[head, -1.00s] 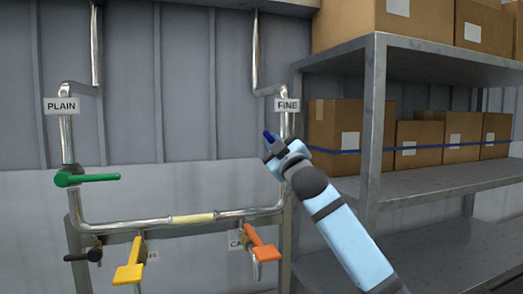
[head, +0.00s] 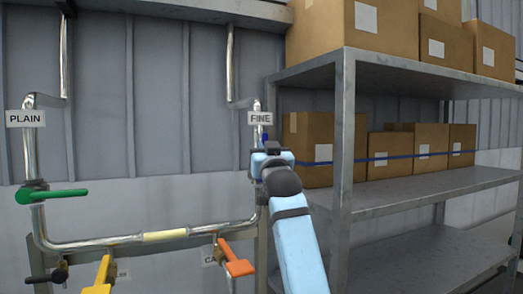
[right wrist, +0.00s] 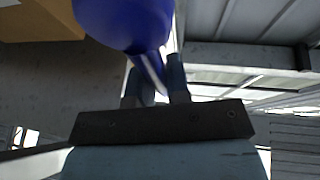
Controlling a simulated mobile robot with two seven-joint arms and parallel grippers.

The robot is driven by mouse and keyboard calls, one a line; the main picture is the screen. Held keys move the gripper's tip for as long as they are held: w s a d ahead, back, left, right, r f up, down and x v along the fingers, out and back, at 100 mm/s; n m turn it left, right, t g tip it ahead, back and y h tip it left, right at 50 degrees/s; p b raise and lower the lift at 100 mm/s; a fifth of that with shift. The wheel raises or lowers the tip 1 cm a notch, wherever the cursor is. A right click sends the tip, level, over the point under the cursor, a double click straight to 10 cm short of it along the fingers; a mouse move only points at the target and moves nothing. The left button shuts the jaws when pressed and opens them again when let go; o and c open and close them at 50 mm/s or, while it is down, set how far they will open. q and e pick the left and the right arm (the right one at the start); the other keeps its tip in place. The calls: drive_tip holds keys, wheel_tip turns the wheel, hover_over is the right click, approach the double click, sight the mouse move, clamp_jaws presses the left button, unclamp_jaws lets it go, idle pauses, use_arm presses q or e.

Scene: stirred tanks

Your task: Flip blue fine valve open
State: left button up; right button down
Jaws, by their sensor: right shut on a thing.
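The blue fine valve (head: 265,138) is on the right-hand pipe under the FINE sign (head: 260,118). Only a small blue part shows there, mostly hidden behind my right gripper (head: 266,149). In the right wrist view, a large, rounded blue handle (right wrist: 125,20) fills the top, and its narrow part runs down between the fingers of my right gripper (right wrist: 156,85). The right gripper is shut on it. How far the handle is turned cannot be told. My left gripper is not in view.
A green lever (head: 52,194) is on the PLAIN pipe (head: 30,150). A yellow handle (head: 103,272) and an orange handle (head: 236,262) hang below. A metal shelf (head: 410,186) with cardboard boxes (head: 438,33) stands close on the right of my right arm.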

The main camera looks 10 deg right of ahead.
drive_tip(key=shift+d+r+m, duration=0.1)
drive_tip(key=shift+r+m, duration=0.05)
drive_tip(key=shift+m, duration=0.15)
drive_tip(key=c, duration=1.1)
unclamp_jaws()
drive_tip(key=shift+s+f, duration=0.3)
drive_tip(key=shift+f, duration=0.05)
drive_tip(key=b+v, duration=0.3)
drive_tip(key=v, duration=1)
drive_tip(key=shift+r, duration=0.2)
drive_tip(key=shift+s, duration=0.1)
